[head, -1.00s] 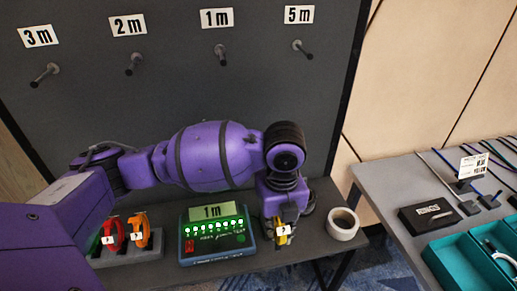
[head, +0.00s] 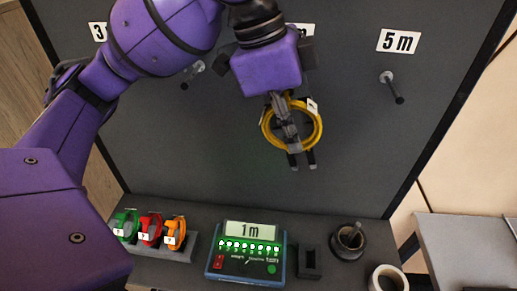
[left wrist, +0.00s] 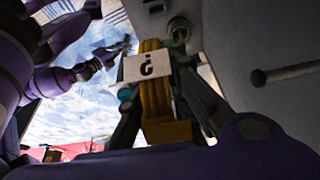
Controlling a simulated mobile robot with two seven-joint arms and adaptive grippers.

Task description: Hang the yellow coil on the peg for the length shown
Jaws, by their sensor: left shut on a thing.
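My left gripper (head: 302,165) is shut on the yellow coil (head: 319,130) and holds it in the air before the dark board. The coil hangs as an upright ring with a white tag. In the left wrist view the coil (left wrist: 152,90) sits between the fingers, its tag marked "?". The tester (head: 245,270) shows "1 m". The 1 m label (head: 305,30) is mostly covered by my gripper, and its peg is hidden in the head view. The 5 m peg (head: 392,88) is clear at the right. Another peg (head: 192,73) shows left of my gripper.
Green (head: 126,224), red (head: 150,228) and orange (head: 175,232) coils stand in a rack at the left. A black holder (head: 308,262) stands beside the tester, empty. A second table (head: 465,240) adjoins.

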